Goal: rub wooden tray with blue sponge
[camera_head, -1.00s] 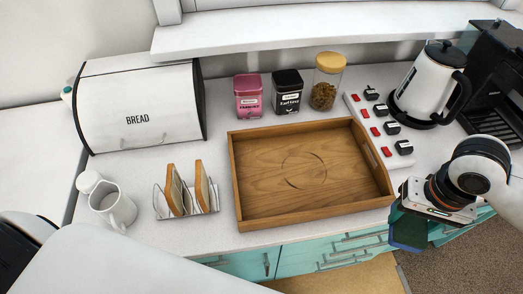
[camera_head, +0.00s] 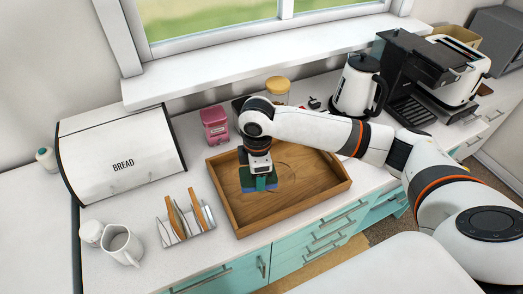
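The wooden tray (camera_head: 318,180) lies on the counter in the middle of the head view, with a ring mark in its floor partly hidden by my arm. My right arm reaches in from the right across the tray. My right gripper (camera_head: 261,182) points down over the left part of the tray, shut on the blue sponge (camera_head: 246,181). The sponge is at the tray floor; whether it presses on the wood is hard to tell. My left gripper is not in view.
A kettle (camera_head: 355,88) stands at back right.

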